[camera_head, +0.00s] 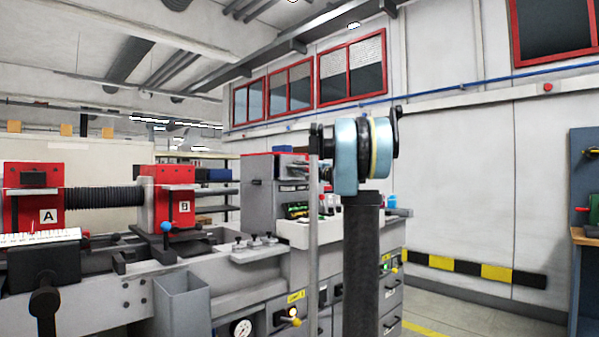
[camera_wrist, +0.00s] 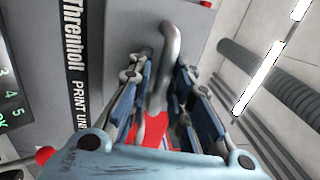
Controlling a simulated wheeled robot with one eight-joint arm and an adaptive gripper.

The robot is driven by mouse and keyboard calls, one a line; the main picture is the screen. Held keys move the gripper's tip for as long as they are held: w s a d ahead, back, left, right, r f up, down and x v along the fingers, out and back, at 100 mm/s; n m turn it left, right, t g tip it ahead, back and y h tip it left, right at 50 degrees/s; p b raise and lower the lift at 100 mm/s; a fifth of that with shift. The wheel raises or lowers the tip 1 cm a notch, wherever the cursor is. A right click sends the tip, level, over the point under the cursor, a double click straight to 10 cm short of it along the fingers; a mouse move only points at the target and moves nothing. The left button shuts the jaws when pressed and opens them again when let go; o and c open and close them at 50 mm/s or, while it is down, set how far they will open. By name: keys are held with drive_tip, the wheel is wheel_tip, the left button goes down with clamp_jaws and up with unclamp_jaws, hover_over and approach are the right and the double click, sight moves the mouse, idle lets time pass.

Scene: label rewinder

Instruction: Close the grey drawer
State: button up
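Grey drawer fronts (camera_head: 391,294) with dark handles show low on the right end of the machine in the head view, partly hidden behind my arm. I cannot tell whether any stands open. My gripper (camera_wrist: 172,85) shows in the wrist view with its two blue fingers apart. A bent grey metal bar (camera_wrist: 169,62) runs between the fingers from a grey panel; a gap shows on its right side, and contact on the left cannot be told. In the head view my gripper is mostly hidden behind my blue wrist, near the grey upright unit.
The grey upright unit (camera_head: 259,194) carries "Print Unit" lettering (camera_wrist: 75,70) in the wrist view. Red blocks A (camera_head: 36,187) and B (camera_head: 173,187) sit on the machine at left. An open-topped grey box (camera_head: 183,307) stands in front. Floor is clear at right.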

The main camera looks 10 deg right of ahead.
drive_tip(key=shift+w+a+r, duration=0.1)
drive_tip(key=shift+w+a, duration=0.15)
drive_tip(key=shift+w, duration=0.05)
drive_tip(key=shift+c, duration=0.3)
clamp_jaws()
drive_tip(key=shift+f+x, duration=0.15)
drive_tip(key=shift+x, duration=0.8)
drive_tip(key=shift+f+x, duration=0.2)
drive_tip(key=shift+x, duration=0.8)
drive_tip(key=shift+o, duration=0.3)
unclamp_jaws()
drive_tip(key=shift+w+a, duration=0.1)
